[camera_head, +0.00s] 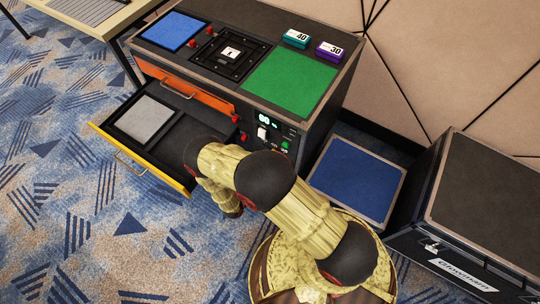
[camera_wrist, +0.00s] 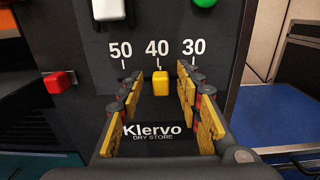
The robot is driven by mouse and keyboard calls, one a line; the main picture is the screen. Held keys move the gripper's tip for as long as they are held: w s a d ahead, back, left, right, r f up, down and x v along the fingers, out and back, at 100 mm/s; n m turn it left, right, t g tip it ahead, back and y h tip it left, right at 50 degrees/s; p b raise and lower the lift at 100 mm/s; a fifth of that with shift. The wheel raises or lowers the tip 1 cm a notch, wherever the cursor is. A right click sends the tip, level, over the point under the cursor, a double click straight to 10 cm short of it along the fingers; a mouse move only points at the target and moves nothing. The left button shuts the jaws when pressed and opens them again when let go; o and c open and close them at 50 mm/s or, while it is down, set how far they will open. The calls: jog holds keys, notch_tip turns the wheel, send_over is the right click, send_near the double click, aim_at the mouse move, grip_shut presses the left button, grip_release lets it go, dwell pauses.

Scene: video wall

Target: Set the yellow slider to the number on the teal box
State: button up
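The yellow slider (camera_wrist: 160,84) is a small knob on the dark front panel in the wrist view, directly below the printed 40, between the 50 on the left and the 30 on the right. My gripper (camera_wrist: 157,78) is open, its two yellow-padded fingers on either side of the slider with a gap at each side. The teal box (camera_head: 297,38) stands on the console top at the back right and bears the number 40. In the head view my arm hides the gripper and the slider.
A purple box (camera_head: 329,51) marked 30 stands beside the teal box. The yellow-fronted drawer (camera_head: 126,158) is pulled out left of my arm. A red knob (camera_wrist: 60,82), a white switch (camera_wrist: 108,9) and a green button are on the panel. A blue-topped platform (camera_head: 357,180) stands at right.

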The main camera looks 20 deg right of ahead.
jog(key=v, duration=1.1)
jog(key=shift+a, duration=0.1)
